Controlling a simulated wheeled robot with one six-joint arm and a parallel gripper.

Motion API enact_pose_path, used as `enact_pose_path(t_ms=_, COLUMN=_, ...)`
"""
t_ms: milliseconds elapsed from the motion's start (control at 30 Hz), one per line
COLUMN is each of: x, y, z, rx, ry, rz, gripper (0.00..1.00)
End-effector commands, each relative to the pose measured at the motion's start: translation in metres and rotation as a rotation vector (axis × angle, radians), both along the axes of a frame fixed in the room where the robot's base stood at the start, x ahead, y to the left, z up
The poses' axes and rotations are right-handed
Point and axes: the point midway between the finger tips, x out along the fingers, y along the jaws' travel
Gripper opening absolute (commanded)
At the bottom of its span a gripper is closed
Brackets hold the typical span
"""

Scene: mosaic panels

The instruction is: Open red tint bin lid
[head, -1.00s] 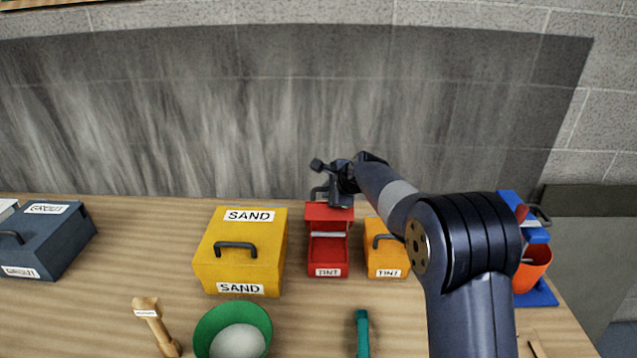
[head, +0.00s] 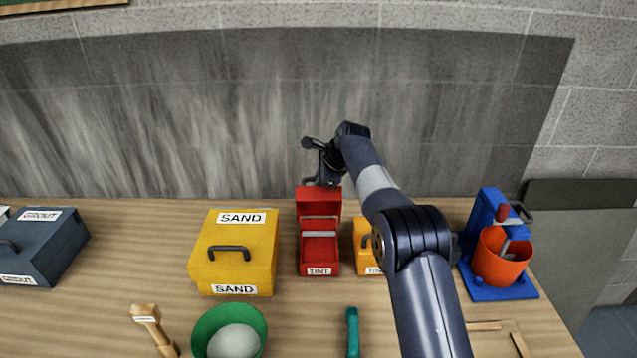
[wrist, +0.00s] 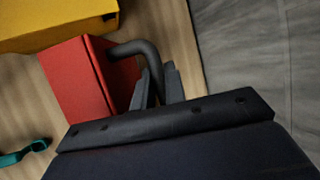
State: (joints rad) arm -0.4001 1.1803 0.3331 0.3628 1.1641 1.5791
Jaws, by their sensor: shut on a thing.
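The red tint bin (head: 319,255) stands on the bench, right of the yellow sand bin. Its red lid (head: 318,202) is raised and tilted back at the rear, so the open inside shows from the front. My gripper (head: 314,179) is behind and above the lid, shut on the lid's dark handle. In the wrist view my gripper (wrist: 158,90) has its fingers around the handle (wrist: 137,48), and the red lid (wrist: 80,80) fills the left. The contents of the bin are hard to make out.
The yellow sand bin (head: 236,253) is close on the left and the orange tint bin (head: 367,255) close on the right, partly behind my arm. A blue stand with an orange cup (head: 499,262) is further right. A green bowl (head: 229,333) and a teal tool (head: 352,333) lie in front.

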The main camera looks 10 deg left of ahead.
Motion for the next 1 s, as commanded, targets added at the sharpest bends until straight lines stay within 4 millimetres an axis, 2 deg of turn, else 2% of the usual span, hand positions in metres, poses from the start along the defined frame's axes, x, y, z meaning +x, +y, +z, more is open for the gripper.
enact_pose_path(t_ms=767, x=0.0019, y=0.0015, z=0.0031, rx=-0.011, ry=0.032, rz=0.000, gripper=0.00)
enact_pose_path(t_ms=800, x=0.0019, y=0.0015, z=0.0031, rx=-0.011, ry=0.032, rz=0.000, gripper=0.15)
enact_pose_path(t_ms=1000, x=0.0022, y=0.0007, z=0.0018, rx=-0.012, ry=0.034, rz=-0.002, gripper=0.31)
